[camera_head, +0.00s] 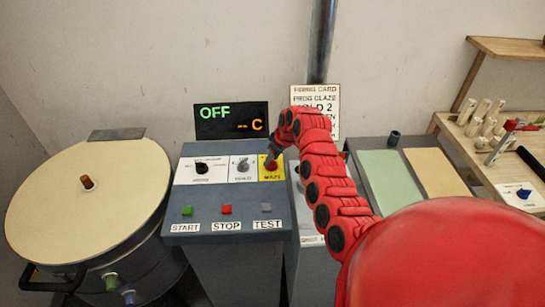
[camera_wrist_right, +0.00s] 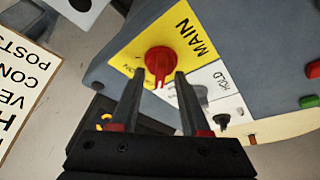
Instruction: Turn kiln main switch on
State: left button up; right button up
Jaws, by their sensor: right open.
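The red main switch knob (camera_wrist_right: 160,62) sits on a yellow plate (camera_wrist_right: 125,50) marked MAIN on the grey control panel. In the head view the yellow plate (camera_head: 270,176) is at the panel's upper right, partly behind my right gripper (camera_head: 271,160). In the right wrist view my right gripper (camera_wrist_right: 157,85) is open, with its two fingertips near the lower left and lower right of the red knob. I cannot tell whether they touch it. The display (camera_head: 231,120) above the panel reads OFF. My left gripper is not in view.
The panel (camera_head: 183,235) also has a black program dial (camera_head: 201,168), a hold dial (camera_head: 243,165), and START (camera_head: 187,211), STOP (camera_head: 226,209) and TEST (camera_head: 266,208) buttons. The round kiln (camera_head: 88,200) stands left. A card (camera_head: 325,98) and a wooden bench (camera_head: 455,130) are right.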

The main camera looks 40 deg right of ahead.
grip_shut()
dwell(0.4)
